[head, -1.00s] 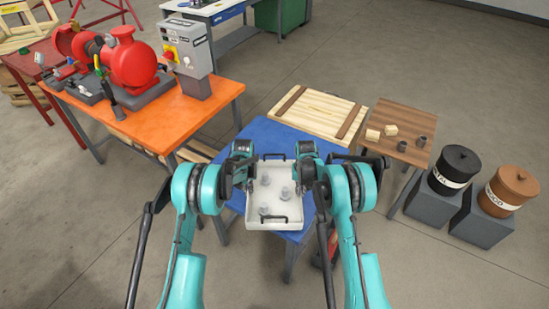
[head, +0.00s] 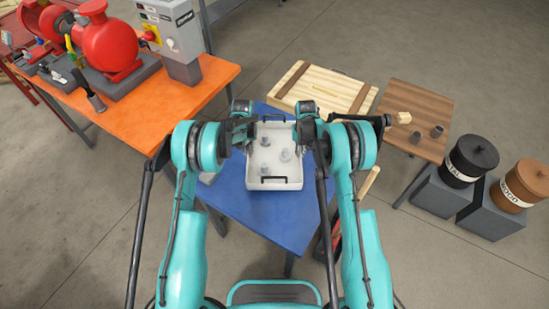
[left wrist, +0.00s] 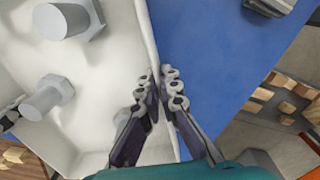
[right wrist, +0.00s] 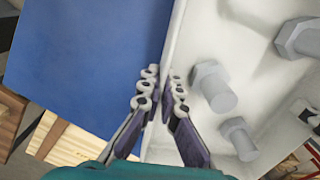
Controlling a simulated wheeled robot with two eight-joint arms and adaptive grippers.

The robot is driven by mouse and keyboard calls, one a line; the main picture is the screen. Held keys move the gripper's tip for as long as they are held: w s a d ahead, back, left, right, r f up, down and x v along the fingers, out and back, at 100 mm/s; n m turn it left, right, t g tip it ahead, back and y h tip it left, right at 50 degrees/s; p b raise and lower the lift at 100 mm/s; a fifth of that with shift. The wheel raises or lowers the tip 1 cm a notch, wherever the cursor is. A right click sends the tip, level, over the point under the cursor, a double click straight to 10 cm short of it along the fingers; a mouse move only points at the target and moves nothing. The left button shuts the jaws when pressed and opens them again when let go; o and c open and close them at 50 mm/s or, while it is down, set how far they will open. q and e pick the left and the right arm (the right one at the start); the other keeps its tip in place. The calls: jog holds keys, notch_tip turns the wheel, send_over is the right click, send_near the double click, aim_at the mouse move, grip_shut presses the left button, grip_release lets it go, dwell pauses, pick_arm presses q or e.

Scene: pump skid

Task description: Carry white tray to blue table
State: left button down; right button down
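The white tray (head: 290,183) has black handles at its near and far ends and holds three grey bolts (head: 285,155). It is over the blue table (head: 245,200), with blue top showing on its left, right and near sides. I cannot tell whether it touches the top. My left gripper (head: 250,130) is closed on the tray's left wall; the left wrist view shows its fingers (left wrist: 160,88) on either side of the rim. My right gripper (head: 297,130) is closed on the right wall likewise, its fingers (right wrist: 163,90) astride the rim.
An orange table (head: 170,110) with a red pump (head: 108,45) and a grey control box (head: 170,30) stands at the left. A wooden crate (head: 325,92) lies behind. A brown table (head: 415,105) and two lidded bins (head: 470,158) stand at the right.

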pick_arm(q)
jog(key=shift+s+r, duration=0.15)
pick_arm(e)
jog(key=shift+s+r, duration=0.15)
pick_arm(q)
jog(key=shift+f, duration=0.25)
pick_arm(e)
jog(key=shift+f, duration=0.25)
